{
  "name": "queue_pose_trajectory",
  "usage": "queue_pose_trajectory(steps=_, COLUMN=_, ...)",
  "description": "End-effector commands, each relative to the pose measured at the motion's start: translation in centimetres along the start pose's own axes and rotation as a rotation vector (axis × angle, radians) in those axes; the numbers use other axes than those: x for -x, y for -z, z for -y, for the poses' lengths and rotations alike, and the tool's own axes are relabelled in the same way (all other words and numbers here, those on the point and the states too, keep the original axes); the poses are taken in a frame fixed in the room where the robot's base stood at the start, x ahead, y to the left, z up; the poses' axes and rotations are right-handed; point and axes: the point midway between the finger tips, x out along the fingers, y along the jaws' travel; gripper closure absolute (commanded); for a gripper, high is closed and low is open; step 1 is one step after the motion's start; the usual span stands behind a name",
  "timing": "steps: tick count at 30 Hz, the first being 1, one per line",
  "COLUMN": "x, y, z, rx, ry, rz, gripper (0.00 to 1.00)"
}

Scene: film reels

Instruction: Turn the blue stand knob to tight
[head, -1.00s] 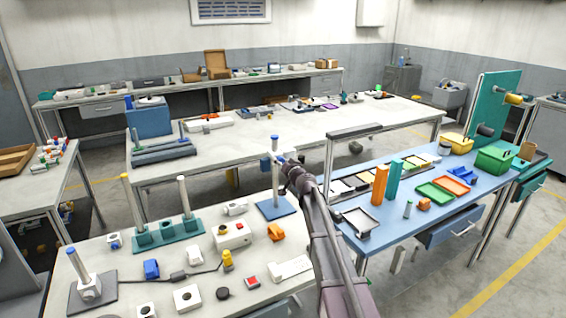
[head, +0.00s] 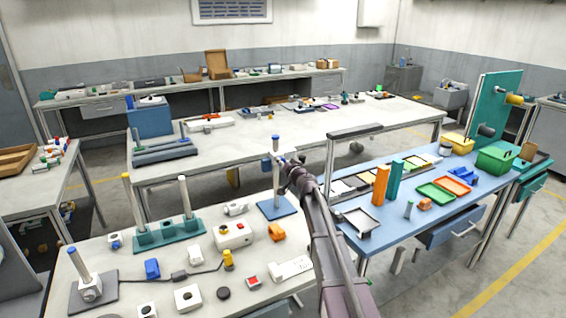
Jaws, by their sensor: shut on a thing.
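The blue stand is an upright pale post with a blue cap (head: 275,138) and a flat blue base plate (head: 268,211), at the right end of the front white table. A small pale piece (head: 268,156) sits on the upper post. My gripper (head: 281,159) is at the upper post, just below the cap, and is shut on the stand knob. The knob itself is hidden by the fingers and is too small to make out, so its setting cannot be read.
Other stands with posts (head: 133,200) rise at the left. A grey frame (head: 330,165) stands on the blue table just right of my arm.

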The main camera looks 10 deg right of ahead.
Motion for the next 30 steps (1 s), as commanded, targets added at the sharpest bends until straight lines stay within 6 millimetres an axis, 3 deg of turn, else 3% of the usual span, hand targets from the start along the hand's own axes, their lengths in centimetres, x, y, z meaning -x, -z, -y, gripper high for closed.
queue_pose_trajectory(steps=30, x=-0.27, y=-0.01, z=-0.11, rx=-0.839, ry=0.0, rz=-0.002, gripper=1.0)
